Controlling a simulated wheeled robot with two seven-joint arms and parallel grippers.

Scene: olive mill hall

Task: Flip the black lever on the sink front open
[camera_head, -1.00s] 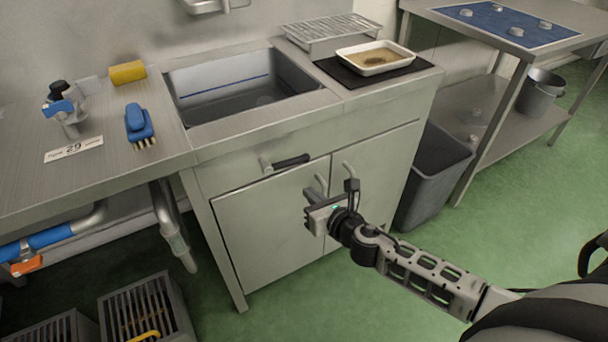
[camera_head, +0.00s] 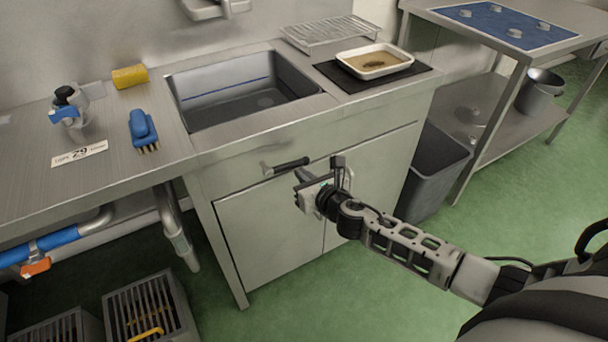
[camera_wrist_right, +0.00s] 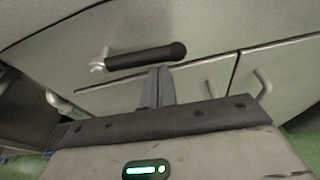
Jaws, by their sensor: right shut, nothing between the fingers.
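The black lever (camera_head: 291,164) lies nearly level across the sink front, with its metal pivot at its left end. It also shows in the right wrist view (camera_wrist_right: 147,57), pointing right from the pivot. My right gripper (camera_head: 298,178) is in front of the sink cabinet, just below the lever. In the right wrist view its fingers (camera_wrist_right: 160,72) are together and empty, with their tips just under the lever's black grip. Whether they touch it I cannot tell. My left gripper is not in view.
Cabinet doors (camera_head: 268,232) with bar handles sit below the lever. The sink basin (camera_head: 245,98) is above. A grey bin (camera_head: 436,172) stands right of the cabinet.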

